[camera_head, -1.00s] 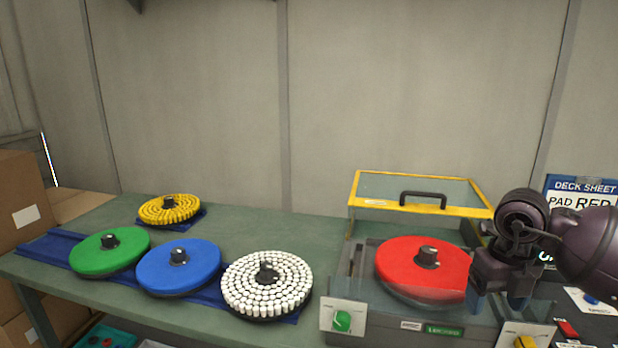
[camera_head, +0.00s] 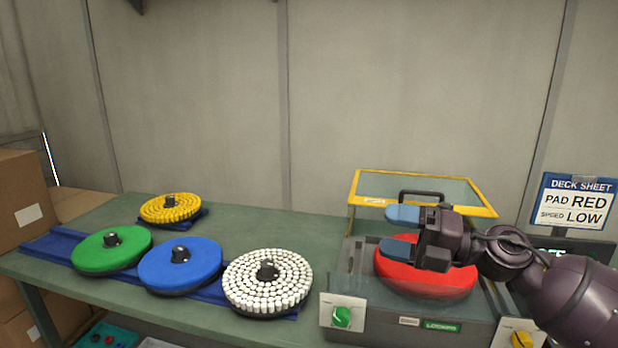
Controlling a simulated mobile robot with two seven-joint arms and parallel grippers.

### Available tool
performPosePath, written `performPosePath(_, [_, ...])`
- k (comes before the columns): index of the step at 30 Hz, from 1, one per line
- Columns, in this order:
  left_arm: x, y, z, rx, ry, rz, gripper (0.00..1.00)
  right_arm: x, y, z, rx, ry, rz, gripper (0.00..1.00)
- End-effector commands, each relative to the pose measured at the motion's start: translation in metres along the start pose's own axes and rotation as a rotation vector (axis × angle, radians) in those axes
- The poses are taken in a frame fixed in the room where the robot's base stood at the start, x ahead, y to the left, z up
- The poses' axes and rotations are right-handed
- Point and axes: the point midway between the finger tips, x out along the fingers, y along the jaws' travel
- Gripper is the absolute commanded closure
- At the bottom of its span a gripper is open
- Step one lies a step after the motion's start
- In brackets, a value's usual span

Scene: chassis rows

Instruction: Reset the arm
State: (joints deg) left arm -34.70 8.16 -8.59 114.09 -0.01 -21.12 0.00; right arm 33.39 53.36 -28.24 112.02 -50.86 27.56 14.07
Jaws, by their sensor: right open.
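My right gripper (camera_head: 400,231) is open and empty, its two blue-tipped fingers pointing left. It hangs over the red pad (camera_head: 425,281) and hides part of it, including the middle. The red pad sits in the machine (camera_head: 370,318) at the right of the table. The machine's yellow-framed clear lid (camera_head: 464,209) stands raised, with a dark handle (camera_head: 421,196) close behind the gripper. I cannot tell whether the fingers touch anything. A deck sheet (camera_head: 575,203) reads PAD RED, SPEED LOW. My left gripper is not in view.
Green (camera_head: 99,259), blue (camera_head: 196,274), yellow (camera_head: 156,212) and white (camera_head: 244,285) pads lie on blue holders on the green table (camera_head: 262,228). A green knob (camera_head: 342,317) and a yellow knob (camera_head: 522,340) are on the machine's front. Cardboard boxes (camera_head: 22,190) stand at left.

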Motion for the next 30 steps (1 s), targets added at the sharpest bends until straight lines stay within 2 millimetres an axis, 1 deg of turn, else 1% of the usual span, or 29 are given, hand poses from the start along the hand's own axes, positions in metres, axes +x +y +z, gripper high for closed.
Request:
performPosePath(2, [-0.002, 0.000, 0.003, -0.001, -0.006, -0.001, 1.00, -0.003, -0.009, 0.006, 0.131, -0.135, 0.108, 0.26])
performPosePath(5, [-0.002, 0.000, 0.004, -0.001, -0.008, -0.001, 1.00, -0.016, -0.031, 0.015, 0.318, -0.331, 0.210, 0.26])
performPosePath(8, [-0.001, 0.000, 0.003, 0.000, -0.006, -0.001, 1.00, -0.036, -0.066, 0.018, 0.515, -0.520, 0.268, 0.26])
performPosePath(9, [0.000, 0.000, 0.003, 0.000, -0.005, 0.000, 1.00, -0.045, -0.083, 0.017, 0.592, -0.591, 0.280, 0.26])
performPosePath(11, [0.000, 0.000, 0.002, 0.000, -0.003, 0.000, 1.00, -0.059, -0.108, 0.012, 0.709, -0.691, 0.290, 0.26])
performPosePath(12, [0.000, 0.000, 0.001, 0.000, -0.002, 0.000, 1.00, -0.069, -0.126, 0.006, 0.786, -0.755, 0.293, 0.26])
performPosePath(14, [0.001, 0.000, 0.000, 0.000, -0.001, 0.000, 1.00, -0.083, -0.153, -0.005, 0.900, -0.843, 0.294, 0.26])
performPosePath(15, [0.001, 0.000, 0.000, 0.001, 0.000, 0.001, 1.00, -0.092, -0.171, -0.015, 0.974, -0.898, 0.292, 0.26])
performPosePath(17, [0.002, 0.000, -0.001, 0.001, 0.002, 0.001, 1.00, -0.106, -0.197, -0.032, 1.084, -0.976, 0.289, 0.26])
performPosePath(18, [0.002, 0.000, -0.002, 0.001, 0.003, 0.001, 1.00, -0.115, -0.213, -0.045, 1.156, -1.024, 0.287, 0.26])
performPosePath(20, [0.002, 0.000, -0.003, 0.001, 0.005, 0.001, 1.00, -0.129, -0.236, -0.066, 1.257, -1.092, 0.285, 0.26])
performPosePath(21, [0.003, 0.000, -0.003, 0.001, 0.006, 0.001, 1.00, -0.137, -0.250, -0.082, 1.323, -1.133, 0.286, 0.26])
performPosePath(23, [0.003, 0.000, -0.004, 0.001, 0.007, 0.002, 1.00, -0.149, -0.269, -0.105, 1.415, -1.191, 0.293, 0.26])
performPosePath(24, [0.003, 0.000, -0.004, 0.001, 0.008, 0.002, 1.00, -0.157, -0.280, -0.122, 1.470, -1.225, 0.299, 0.26])
performPosePath(26, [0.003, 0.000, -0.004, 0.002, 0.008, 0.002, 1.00, -0.169, -0.294, -0.147, 1.540, -1.274, 0.314, 0.26])
performPosePath(27, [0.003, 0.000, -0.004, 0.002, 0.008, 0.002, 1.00, -0.176, -0.302, -0.164, 1.579, -1.307, 0.322, 0.26])
performPosePath(29, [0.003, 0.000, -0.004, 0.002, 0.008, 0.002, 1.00, -0.188, -0.313, -0.189, 1.627, -1.360, 0.328, 0.26])
performPosePath(30, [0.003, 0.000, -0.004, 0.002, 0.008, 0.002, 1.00, -0.196, -0.320, -0.205, 1.651, -1.394, 0.330, 0.26])
